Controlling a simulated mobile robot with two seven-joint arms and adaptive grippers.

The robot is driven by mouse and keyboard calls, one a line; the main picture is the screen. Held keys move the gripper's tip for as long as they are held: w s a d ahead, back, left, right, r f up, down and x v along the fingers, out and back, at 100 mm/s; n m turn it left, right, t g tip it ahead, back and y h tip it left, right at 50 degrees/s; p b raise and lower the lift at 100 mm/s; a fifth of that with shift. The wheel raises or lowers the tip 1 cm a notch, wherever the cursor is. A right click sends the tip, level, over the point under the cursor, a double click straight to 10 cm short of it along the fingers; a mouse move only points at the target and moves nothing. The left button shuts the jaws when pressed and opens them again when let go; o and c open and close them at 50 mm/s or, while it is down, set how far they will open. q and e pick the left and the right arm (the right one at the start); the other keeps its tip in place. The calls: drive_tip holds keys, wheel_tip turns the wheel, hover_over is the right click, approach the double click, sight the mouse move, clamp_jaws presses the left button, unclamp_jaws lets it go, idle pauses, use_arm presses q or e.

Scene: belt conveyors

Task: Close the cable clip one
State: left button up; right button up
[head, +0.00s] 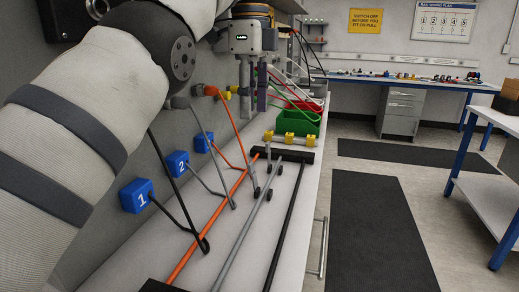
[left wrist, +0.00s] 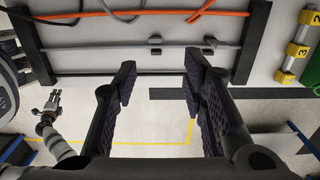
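Yellow cable clips (head: 289,138) sit along a grey bar across the bench. In the left wrist view they stand at the right edge, with a "2" on one clip (left wrist: 297,50) and a "3" on another (left wrist: 286,77). A yellow clip at the top (left wrist: 308,17) has no number I can read. My left gripper (head: 253,98) points down above the bench, near the bar. In the left wrist view it is open and empty (left wrist: 157,75), with the yellow clips off to its right. My right gripper (left wrist: 50,97) shows small at the left there, its fingers apart.
A black-ended rack (head: 282,154) holds orange, grey and black cables. Blue numbered blocks (head: 137,196) line the wall. Green (head: 299,122) and red bins stand beyond the bar. The floor right of the bench is open, with dark mats (head: 378,230).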

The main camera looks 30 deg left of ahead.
sight(251, 162)
use_arm(q)
drive_tip(key=f, duration=0.3)
drive_tip(key=f+p, duration=0.1)
drive_tip(key=f, duration=0.3)
drive_tip(key=s+f, duration=0.1)
drive_tip(key=f, duration=0.2)
drive_tip(key=shift+d+f+p, duration=0.1)
drive_tip(key=shift+f+p, duration=0.2)
drive_tip(key=shift+p, duration=0.05)
drive_tip(key=shift+f, duration=0.6)
clamp_jaws()
use_arm(e)
drive_tip(key=shift+w+d+r+t, duration=0.1)
drive_tip(key=shift+w+r+t, duration=0.15)
drive_tip(key=shift+w+r, duration=0.25)
drive_tip(key=shift+w+r+t, duration=0.25)
drive_tip(key=shift+w+r, duration=0.05)
drive_tip(key=shift+r, duration=0.3)
